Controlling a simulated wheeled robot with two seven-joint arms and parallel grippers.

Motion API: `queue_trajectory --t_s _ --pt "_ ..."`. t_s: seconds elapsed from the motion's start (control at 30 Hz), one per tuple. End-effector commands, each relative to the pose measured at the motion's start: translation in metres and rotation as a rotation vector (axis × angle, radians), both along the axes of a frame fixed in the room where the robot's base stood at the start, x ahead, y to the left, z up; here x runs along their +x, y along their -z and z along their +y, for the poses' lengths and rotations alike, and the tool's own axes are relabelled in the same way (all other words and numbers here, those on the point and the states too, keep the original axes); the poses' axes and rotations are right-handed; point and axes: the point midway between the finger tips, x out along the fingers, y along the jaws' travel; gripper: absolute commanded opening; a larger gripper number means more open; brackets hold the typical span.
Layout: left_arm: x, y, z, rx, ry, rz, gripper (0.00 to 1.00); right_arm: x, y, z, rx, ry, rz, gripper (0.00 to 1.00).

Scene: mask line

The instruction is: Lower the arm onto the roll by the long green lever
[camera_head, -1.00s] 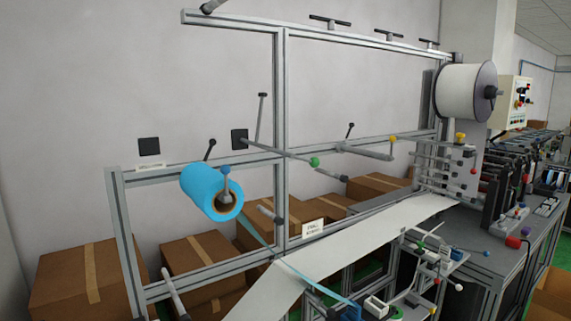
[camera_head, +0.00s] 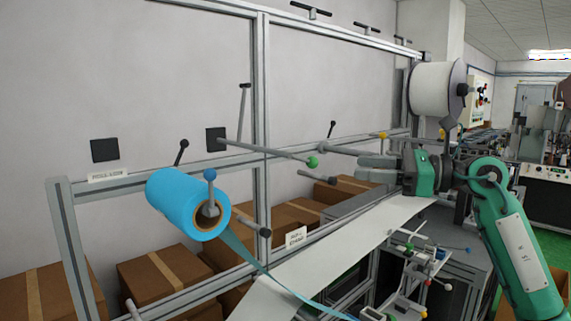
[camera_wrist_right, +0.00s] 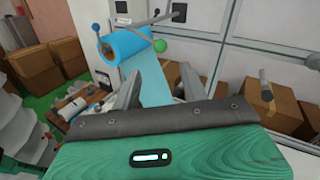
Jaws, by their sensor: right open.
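The long lever with a green knob (camera_head: 312,162) reaches out to the right from a black mount on the frame. Its green knob also shows in the right wrist view (camera_wrist_right: 159,45). The blue roll (camera_head: 178,195) sits on a spindle at the left, with its film running down; it also shows in the right wrist view (camera_wrist_right: 126,47). My right gripper (camera_head: 362,168) is open and empty, to the right of the green knob and apart from it. In the right wrist view, the knob appears beyond the gap between its fingers (camera_wrist_right: 160,85). My left gripper is not in view.
A blue-knobbed lever (camera_head: 210,176) stands in front of the roll. A yellow-knobbed rod (camera_head: 383,135) lies close above my right gripper. A white spool (camera_head: 432,90) hangs at the upper right. A white web (camera_head: 330,255) slopes below. Cardboard boxes (camera_head: 160,285) stand behind the frame.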

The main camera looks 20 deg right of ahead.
Motion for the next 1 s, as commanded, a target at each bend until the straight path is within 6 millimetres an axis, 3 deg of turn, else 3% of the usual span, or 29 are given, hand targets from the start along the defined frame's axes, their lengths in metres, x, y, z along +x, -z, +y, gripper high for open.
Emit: queue_trajectory --t_s 0.6,1.0 --pt "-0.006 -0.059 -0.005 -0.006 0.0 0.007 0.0 0.077 -0.005 0.083 0.008 -0.004 0.002 0.44" --pt "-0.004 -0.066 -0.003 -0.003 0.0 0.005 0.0 0.092 0.0 0.099 0.006 -0.003 0.003 0.44"
